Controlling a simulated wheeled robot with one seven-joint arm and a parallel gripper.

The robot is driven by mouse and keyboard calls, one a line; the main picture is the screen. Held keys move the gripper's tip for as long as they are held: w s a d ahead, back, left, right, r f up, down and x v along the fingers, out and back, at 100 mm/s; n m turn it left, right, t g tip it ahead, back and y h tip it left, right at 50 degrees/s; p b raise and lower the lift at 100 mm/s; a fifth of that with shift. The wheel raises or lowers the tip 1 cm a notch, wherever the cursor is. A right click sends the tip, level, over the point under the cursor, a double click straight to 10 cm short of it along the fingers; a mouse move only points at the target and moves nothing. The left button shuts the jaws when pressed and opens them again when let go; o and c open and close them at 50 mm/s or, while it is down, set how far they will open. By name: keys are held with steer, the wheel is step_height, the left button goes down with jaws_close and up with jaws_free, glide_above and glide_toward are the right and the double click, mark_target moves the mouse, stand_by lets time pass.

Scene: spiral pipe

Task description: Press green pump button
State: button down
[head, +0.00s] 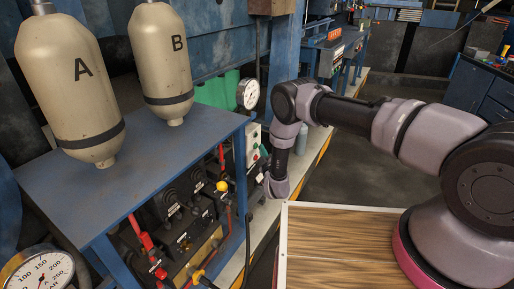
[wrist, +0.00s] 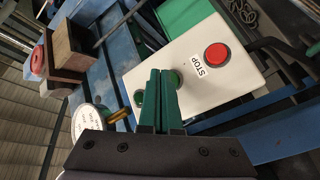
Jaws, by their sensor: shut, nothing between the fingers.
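A white control box (wrist: 185,65) fills the middle of the wrist view. It carries a red button (wrist: 214,60) beside a STOP label. A green button (wrist: 177,78) shows partly, just right of my fingers. A second round green part (wrist: 138,98) shows just left of them. My gripper (wrist: 160,72) is shut and empty, its two green fingers side by side in front of the box face, covering the area between the green parts. I cannot tell whether the fingertips touch the box.
A blue bench (head: 150,130) bears tanks A (head: 85,80) and B (head: 162,60). A round gauge (head: 248,93) sits above the box; a gauge also shows in the wrist view (wrist: 88,122). Black valves and red fittings (head: 147,241) crowd below the bench. A wooden-topped surface (head: 335,250) lies in front.

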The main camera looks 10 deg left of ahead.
steer(key=shift+w+a, duration=0.15)
steer(key=shift+a, duration=0.2)
stand_by(0.3)
steer(key=shift+d, duration=0.1)
steer(key=shift+s+d, duration=0.35)
steer(key=shift+d, duration=0.25)
steer(key=shift+s+d, duration=0.35)
steer(key=shift+d, duration=0.4)
steer(key=shift+s+d, duration=0.3)
steer(key=shift+d, duration=0.5)
steer(key=shift+s+d, duration=0.35)
steer(key=shift+d, duration=0.4)
